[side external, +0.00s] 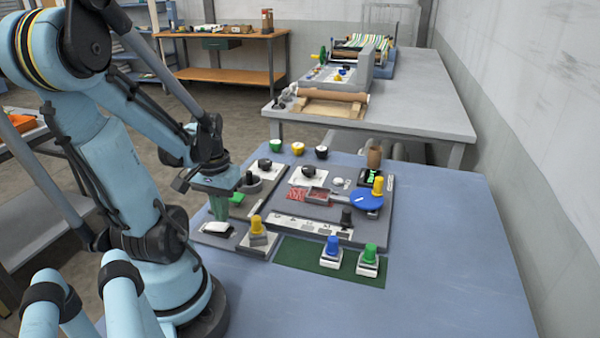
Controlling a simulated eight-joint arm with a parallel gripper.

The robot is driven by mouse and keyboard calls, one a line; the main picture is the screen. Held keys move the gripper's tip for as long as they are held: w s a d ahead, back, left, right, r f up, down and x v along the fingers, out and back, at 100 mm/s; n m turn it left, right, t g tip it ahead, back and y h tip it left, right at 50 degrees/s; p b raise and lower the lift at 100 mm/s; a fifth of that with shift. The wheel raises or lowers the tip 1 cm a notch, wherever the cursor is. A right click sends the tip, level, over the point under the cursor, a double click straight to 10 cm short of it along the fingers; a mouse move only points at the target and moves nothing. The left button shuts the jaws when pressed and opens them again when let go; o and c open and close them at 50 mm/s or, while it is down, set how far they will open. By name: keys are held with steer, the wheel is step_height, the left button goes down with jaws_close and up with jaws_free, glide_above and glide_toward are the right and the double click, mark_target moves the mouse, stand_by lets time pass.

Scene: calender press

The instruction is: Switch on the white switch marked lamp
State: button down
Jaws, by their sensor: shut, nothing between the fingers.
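A white switch (214,228) sits on a grey base plate at the left edge of the blue table. It looks like a broad white rocker; no lamp marking is readable on it, and its on or off position cannot be told. My gripper (219,216) points down with its green fingers shut and empty. The fingertips are just above or at the far edge of the white switch; whether they touch it cannot be told from this side.
A yellow-knobbed switch (257,226) stands right of the white switch. Blue (333,246) and green (370,255) knobbed units stand on a green mat (303,254). A grey panel (345,200) with a blue disc (366,199) lies behind. The table's right side (450,250) is clear.

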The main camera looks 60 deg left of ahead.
mark_target(224, 225)
steer(key=shift+f, duration=1.1)
stand_by(1.1)
steer(key=shift+r, duration=3.5)
steer(key=w+d+r+m+t, duration=0.2)
steer(key=w+d+m+t, duration=0.1)
steer(key=w+d, duration=0.5)
steer(key=w+d+r+m+t, duration=0.2)
steer(key=w+d+m+t, duration=0.2)
steer(key=w+d+m, duration=0.2)
steer(key=w+d, duration=0.2)
steer(key=d, duration=0.2)
steer(key=shift+w+r, duration=0.15)
steer(key=shift+r, duration=0.15)
